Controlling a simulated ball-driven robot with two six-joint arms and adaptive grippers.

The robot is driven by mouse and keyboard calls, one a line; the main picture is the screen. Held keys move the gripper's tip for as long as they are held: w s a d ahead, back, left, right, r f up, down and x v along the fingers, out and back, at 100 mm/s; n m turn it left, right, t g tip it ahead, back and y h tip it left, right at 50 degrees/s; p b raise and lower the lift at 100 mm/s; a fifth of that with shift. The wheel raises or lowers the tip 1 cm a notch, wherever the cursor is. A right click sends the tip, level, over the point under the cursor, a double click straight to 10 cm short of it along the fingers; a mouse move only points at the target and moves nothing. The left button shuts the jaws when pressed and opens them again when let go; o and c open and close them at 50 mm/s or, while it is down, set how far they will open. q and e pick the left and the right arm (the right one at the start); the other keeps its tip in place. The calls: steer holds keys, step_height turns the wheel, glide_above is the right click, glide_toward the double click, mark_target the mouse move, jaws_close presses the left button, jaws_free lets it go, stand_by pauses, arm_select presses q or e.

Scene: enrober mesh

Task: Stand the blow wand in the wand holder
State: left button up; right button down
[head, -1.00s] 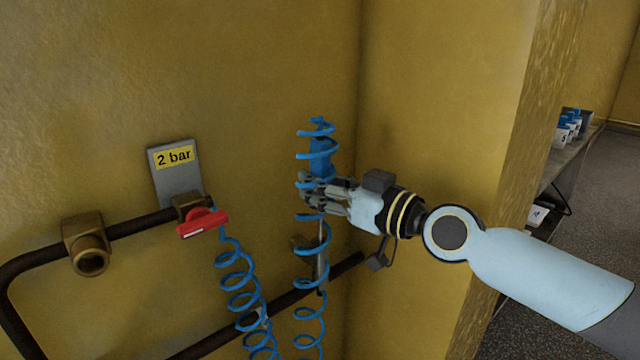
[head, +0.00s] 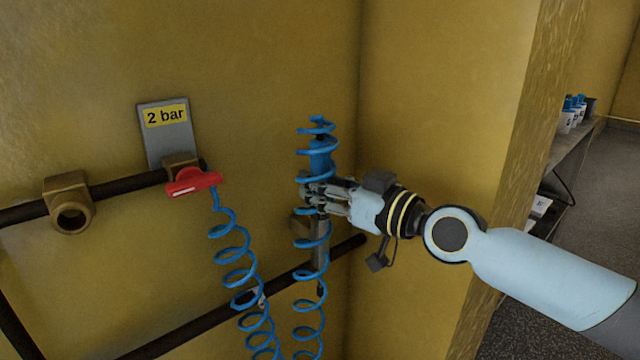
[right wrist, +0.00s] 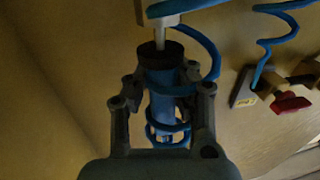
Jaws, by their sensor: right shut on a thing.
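The blow wand (head: 320,155) has a blue handle and a thin metal rod pointing down. My right gripper (head: 312,195) is shut around the handle and holds it upright beside the wall. The handle also shows between the fingers in the right wrist view (right wrist: 160,90). The wand holder (head: 319,255) appears as a grey sleeve with a brown wall block, directly below the gripper. In the wrist view the rod runs into a pale holder piece (right wrist: 163,20). A dark tip shows below the sleeve. How deep the rod sits is hidden. My left gripper is out of view.
A blue coiled hose (head: 310,315) winds around the wand and hangs below. Another coil (head: 237,265) hangs from a red valve handle (head: 193,181) under a "2 bar" plate (head: 165,132). Dark pipes run along the wall. A wall corner stands close on the right, with a shelf (head: 560,145) beyond.

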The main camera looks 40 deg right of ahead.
steer(key=shift+f+b, duration=0.3)
steer(key=shift+f, duration=0.1)
steer(key=c, duration=1.1)
jaws_free()
